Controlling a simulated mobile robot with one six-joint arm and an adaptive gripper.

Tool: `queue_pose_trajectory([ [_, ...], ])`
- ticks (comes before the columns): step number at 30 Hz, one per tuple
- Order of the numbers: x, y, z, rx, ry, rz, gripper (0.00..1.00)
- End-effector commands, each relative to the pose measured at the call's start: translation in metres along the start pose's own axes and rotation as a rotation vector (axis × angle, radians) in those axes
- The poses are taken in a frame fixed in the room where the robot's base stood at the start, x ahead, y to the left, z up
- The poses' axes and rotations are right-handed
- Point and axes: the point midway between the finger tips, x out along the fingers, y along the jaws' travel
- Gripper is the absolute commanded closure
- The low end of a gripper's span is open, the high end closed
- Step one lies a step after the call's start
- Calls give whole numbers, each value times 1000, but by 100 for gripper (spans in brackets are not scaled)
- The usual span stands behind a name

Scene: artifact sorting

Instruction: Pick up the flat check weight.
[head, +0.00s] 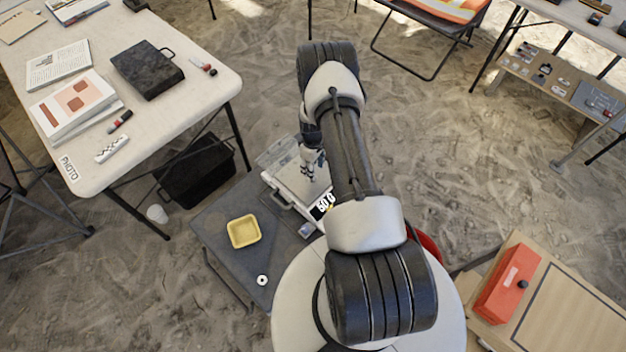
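A white balance (286,199) with a pale weighing plate stands on a low grey table. Its lit display (325,204) seems to read about 50, partly cut off by my arm. My gripper (311,172) points down over the plate, close to its surface. The fingers are small and partly covered by my arm, so I cannot tell whether they are open or shut on something. I cannot make out the flat check weight for certain; the plate under my fingertips is partly hidden.
The grey table (225,208) also bears a yellow tray (244,232), a small white ring (262,280) and a small clear box (306,230). A black crate (197,172) stands beside it, partly under the white table (205,105). An orange box (508,284) lies at lower right.

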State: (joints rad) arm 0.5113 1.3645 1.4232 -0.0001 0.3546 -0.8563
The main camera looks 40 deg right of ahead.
Motion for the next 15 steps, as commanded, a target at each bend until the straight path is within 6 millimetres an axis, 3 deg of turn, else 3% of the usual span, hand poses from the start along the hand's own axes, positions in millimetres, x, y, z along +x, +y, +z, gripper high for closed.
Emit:
queue_pose_trajectory([
  [5, 10, 0, 0, 0, 0, 0, 59],
  [12, 47, -1, 1, 0, 0, 0, 59],
  [15, 54, 0, 0, 0, 1, 1, 59],
])
